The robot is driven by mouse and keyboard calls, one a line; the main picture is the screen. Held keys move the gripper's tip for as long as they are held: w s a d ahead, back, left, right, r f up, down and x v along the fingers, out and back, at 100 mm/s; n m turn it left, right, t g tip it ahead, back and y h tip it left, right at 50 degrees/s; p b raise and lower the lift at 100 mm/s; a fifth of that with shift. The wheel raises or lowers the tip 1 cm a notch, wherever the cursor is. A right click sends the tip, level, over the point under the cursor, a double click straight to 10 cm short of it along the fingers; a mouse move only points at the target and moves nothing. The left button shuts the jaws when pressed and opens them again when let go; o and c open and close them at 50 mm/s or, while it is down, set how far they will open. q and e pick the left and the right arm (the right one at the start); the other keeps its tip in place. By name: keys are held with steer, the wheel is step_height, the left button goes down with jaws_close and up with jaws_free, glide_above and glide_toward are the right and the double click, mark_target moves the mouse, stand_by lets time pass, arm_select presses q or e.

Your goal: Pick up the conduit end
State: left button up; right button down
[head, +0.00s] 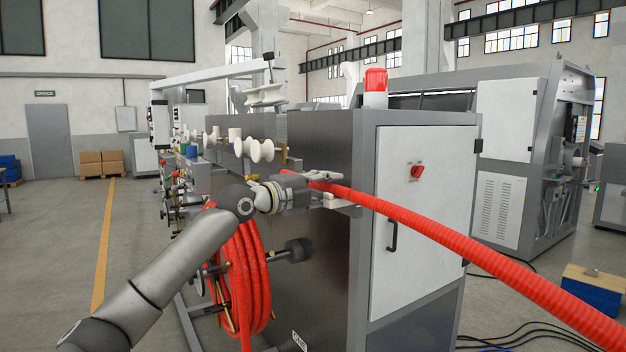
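The red corrugated conduit (470,246) runs from the lower right edge up to the middle of the head view. Its end (318,185) lies at my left gripper (338,188), beside the upper part of the grey machine cabinet. The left gripper's fingers are spread, one above and one below the conduit near its end. They look apart from it, though contact is hard to judge at this size. The very tip of the conduit is partly hidden by the gripper. My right gripper is not in view.
A coil of red conduit (250,275) hangs on the cabinet's left side below my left arm. White rollers (260,150) stand behind the gripper. The cabinet (420,210) has a red switch, a black handle and a red beacon (375,88). Black cables lie on the floor at lower right.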

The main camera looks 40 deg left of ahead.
arm_select(q)
steer(key=shift+s, duration=0.15)
steer(key=shift+c, duration=0.7)
steer(key=c, duration=0.4)
